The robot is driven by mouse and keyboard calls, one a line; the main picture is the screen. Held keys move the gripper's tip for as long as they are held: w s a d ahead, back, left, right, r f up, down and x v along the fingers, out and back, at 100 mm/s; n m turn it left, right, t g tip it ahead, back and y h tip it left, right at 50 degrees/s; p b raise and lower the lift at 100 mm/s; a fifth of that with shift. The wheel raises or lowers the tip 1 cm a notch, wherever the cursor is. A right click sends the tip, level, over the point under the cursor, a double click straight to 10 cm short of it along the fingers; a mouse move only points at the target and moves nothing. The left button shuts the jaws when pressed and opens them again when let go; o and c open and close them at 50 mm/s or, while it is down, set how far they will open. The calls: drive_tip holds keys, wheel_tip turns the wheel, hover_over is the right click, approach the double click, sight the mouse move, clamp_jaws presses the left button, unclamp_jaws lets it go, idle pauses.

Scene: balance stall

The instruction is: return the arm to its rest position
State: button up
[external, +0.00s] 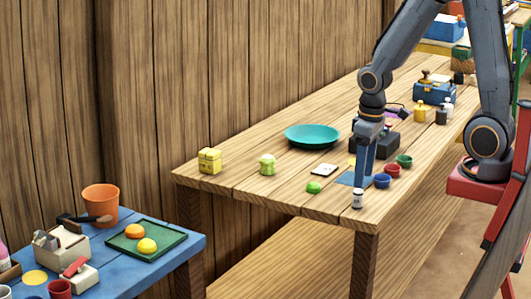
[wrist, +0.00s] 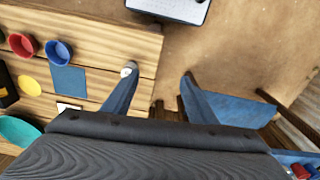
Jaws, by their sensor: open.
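My gripper (external: 362,178) hangs from my bent arm over the front right corner of the long wooden table (external: 250,197), fingers pointing down. In the wrist view my gripper (wrist: 158,78) has its two blue fingers spread wide, with nothing between them. One finger is over the table edge and the other is beyond it. A small white-topped container (external: 357,199) stands by the fingertips near the table corner. In the wrist view the container (wrist: 127,70) shows beside the left fingertip; I cannot tell whether they touch.
A blue mat (external: 346,181), blue bowl (external: 382,181), red bowl (external: 392,171) and green bowl (external: 404,161) are close to my gripper. A teal plate (external: 312,135) lies farther back. A blue side table (external: 187,246) stands at lower left. Wooden wall panels (external: 240,70) rise behind the table.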

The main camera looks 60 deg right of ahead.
drive_tip(key=shift+s+a+f+m, duration=0.1)
drive_tip(key=shift+s+a+m, duration=0.25)
drive_tip(key=shift+s, duration=0.2)
drive_tip(key=shift+o, duration=0.4)
drive_tip(key=shift+d, duration=0.1)
